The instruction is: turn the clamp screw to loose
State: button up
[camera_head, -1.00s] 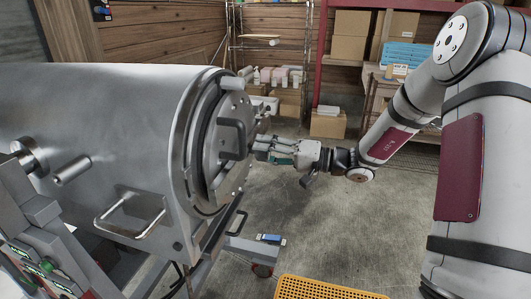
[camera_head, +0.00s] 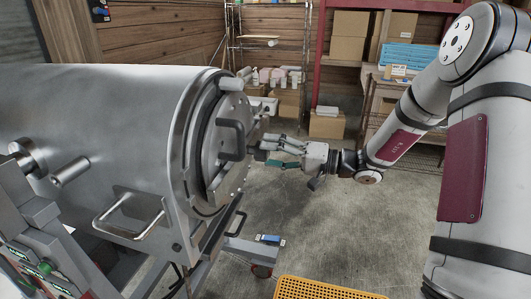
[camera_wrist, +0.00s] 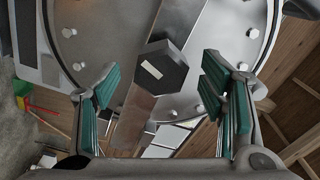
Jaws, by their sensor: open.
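The clamp screw shows in the wrist view as a dark hexagonal knob (camera_wrist: 158,68) with a pale mark on its face. It sits on a metal bar (camera_wrist: 135,120) that crosses the round door (camera_wrist: 225,45). My gripper (camera_wrist: 165,95) is open, with its green-padded fingers apart on either side below the knob, not touching it. In the head view my gripper (camera_head: 272,150) is at the right of the round door (camera_head: 228,150) of the large steel cylinder (camera_head: 100,130). The knob is hard to make out in the head view.
A bent metal handle (camera_head: 130,222) is on the cylinder's side. A yellow perforated crate (camera_head: 325,289) is at the bottom. Shelves with boxes (camera_head: 350,40) stand at the back. The floor right of the cylinder is mostly clear.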

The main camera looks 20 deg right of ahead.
jog(key=v, duration=1)
jog(key=shift+a, duration=0.1)
jog(key=s+a+r+n+g+h+p, duration=0.1)
jog(key=s+a+r+g+h, duration=0.15)
jog(key=s+a+g, duration=0.35)
jog(key=s+a+r+n+g+h+p, duration=0.1)
jog(key=s+a+r+n+g+h, duration=0.15)
jog(key=s+a, duration=0.6)
jog(key=s+d+r+t+h+p, duration=0.1)
jog(key=s+d+r+h, duration=0.1)
jog(key=s+h, duration=0.3)
jog(key=s+d+r+m+t+h+p, duration=0.1)
jog(key=s+h, duration=0.4)
jog(key=s, duration=0.5)
notch_tip(320, 180, up, 2)
jog(key=shift+s+d+r+t, duration=0.1)
jog(key=shift+s+d+t, duration=0.2)
jog(key=shift+d, duration=0.5)
jog(key=shift+w, duration=0.1)
